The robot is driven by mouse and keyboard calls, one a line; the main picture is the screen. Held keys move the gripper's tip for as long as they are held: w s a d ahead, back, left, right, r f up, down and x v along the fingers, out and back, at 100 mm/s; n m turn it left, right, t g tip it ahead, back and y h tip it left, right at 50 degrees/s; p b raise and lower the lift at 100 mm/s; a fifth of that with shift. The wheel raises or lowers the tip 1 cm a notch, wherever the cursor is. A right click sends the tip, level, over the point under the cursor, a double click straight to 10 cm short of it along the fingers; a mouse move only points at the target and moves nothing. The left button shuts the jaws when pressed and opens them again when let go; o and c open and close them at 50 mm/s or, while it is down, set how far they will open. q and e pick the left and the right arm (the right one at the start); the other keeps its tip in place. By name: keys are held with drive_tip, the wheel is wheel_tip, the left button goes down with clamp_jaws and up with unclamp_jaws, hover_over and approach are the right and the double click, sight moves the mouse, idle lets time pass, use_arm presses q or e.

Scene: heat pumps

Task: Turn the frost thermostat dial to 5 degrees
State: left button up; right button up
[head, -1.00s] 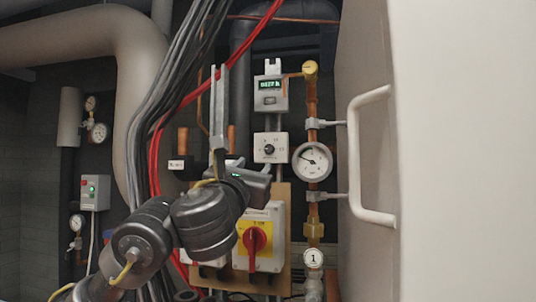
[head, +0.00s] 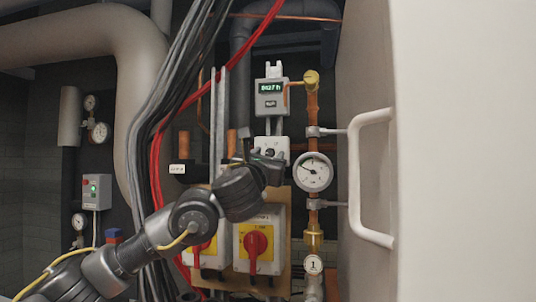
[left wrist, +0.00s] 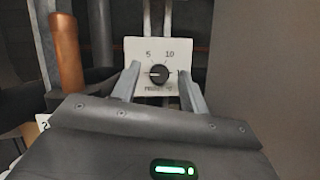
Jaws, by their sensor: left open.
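The frost thermostat is a small pale box (head: 277,145) on the wall below a grey display unit. Its round black dial (left wrist: 158,74) shows in the left wrist view between the figures 5 and 10 printed above it. A pale mark on the dial seems to point left. My left gripper (head: 266,157) is in front of the thermostat and covers its lower part in the head view. In the left wrist view its two fingers (left wrist: 158,82) are open, one on each side of the dial, with gaps to the knob. The fingers hide the box's side edges. My right gripper is not in view.
Two yellow switches with red handles, left (head: 198,252) and right (head: 257,243), are below my left arm. A round gauge (head: 313,172) on a copper pipe stands right of the thermostat. A pale door handle (head: 357,180) juts out further right. Red and black cables (head: 152,160) hang at left.

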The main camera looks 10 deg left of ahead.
use_arm(q)
clamp_jaws()
drive_tip(key=shift+a, duration=0.1)
